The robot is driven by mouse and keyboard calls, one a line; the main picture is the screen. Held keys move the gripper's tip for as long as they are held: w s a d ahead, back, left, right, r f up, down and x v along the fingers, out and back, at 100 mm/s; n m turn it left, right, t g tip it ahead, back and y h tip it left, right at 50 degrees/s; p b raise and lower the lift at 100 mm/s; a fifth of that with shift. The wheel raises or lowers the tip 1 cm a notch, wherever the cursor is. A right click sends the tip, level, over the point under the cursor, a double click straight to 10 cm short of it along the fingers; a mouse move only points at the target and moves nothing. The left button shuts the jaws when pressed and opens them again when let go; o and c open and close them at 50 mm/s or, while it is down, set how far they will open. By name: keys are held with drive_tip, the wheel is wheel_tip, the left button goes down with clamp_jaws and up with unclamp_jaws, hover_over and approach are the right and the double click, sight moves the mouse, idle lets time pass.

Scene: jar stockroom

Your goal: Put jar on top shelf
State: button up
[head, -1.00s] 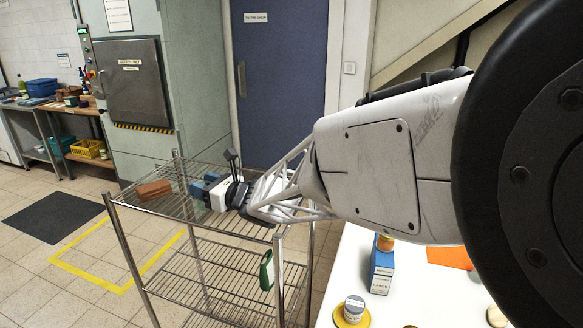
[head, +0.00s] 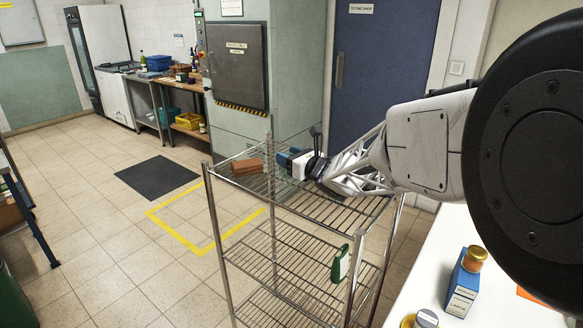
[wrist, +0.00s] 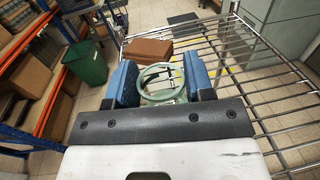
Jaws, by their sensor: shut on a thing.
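My gripper (head: 287,160) is over the top wire shelf (head: 340,207) of the metal rack. In the wrist view its two blue fingers (wrist: 163,85) are shut on a jar with a pale green round rim (wrist: 152,68). The jar sits between the fingers, and its lower part is mostly hidden by the gripper. In the head view the jar is hidden behind the fingers. I cannot tell whether its base touches the shelf wires.
A brown box (head: 247,166) lies on the top shelf just beyond my gripper; it also shows in the wrist view (wrist: 148,50). A green tag (head: 340,263) hangs at the rack's side. A white table (head: 415,285) holds a blue box (head: 462,285). Bare shelf wires lie to the gripper's right in the wrist view.

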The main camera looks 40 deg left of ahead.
idle(0.3)
drive_tip(key=shift+f, duration=1.75)
drive_tip(key=shift+f, duration=0.1)
drive_tip(key=o, duration=1)
drive_tip(key=shift+c, duration=0.2)
drive_tip(key=shift+d, duration=0.1)
drive_tip(key=shift+s+d, duration=0.25)
drive_tip(key=shift+d, duration=1.7)
drive_tip(key=shift+s+d, duration=0.3)
drive_tip(key=shift+d, duration=1.65)
drive_tip(key=shift+s+d, duration=0.25)
drive_tip(key=shift+d, duration=1.7)
